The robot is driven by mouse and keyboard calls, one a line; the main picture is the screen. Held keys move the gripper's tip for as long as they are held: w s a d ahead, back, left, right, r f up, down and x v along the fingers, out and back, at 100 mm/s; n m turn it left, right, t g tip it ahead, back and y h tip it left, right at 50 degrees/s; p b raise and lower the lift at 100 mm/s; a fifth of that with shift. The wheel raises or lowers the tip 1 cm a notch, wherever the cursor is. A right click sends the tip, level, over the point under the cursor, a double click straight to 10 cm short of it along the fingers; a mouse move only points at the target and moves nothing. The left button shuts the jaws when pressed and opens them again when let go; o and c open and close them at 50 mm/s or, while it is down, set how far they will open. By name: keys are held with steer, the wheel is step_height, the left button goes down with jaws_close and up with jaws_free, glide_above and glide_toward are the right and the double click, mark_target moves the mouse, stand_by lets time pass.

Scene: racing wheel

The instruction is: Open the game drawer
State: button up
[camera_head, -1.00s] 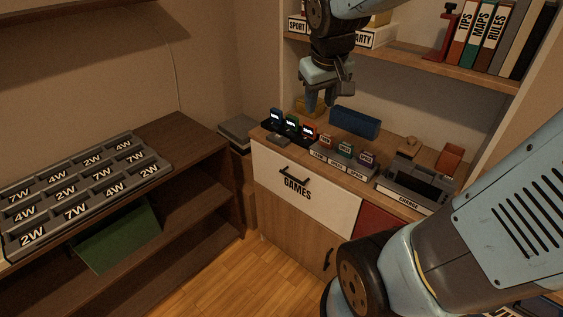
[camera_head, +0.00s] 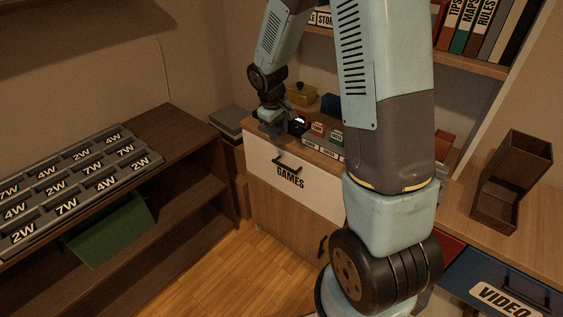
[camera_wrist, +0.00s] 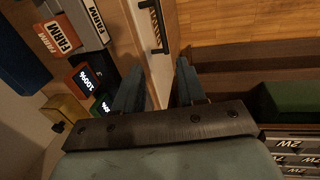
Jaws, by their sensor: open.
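The game drawer (camera_head: 318,199) is shut, a white front labelled GAMES at the top left of the light wood cabinet. Its dark handle (camera_head: 287,163) is on the upper part of the front. My gripper (camera_head: 271,128) is at the cabinet's back left corner, above and left of the handle and apart from it. In the wrist view my gripper (camera_wrist: 158,88) is open and empty, its two fingers either side of the drawer's top edge. The handle (camera_wrist: 153,28) lies beyond the fingertips in that view. My arm hides the cabinet's right part in the head view.
Game items stand on the cabinet top, including an orange FARM box (camera_wrist: 58,35) and a yellow box (camera_head: 301,94). A dark shelf unit (camera_head: 170,150) with a numbered tray (camera_head: 75,185) stands left. Open floor (camera_head: 215,275) lies before the drawer. A blue VIDEO drawer (camera_head: 470,277) is right.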

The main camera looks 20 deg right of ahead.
mark_target(282, 165)
steer(key=x, duration=1)
steer(key=a+x, duration=0.1)
steer(key=x, duration=0.4)
steer(key=shift+w+d+f, duration=0.1)
steer(key=shift+w+f, duration=0.05)
steer(key=shift+f, duration=0.3)
jaws_close()
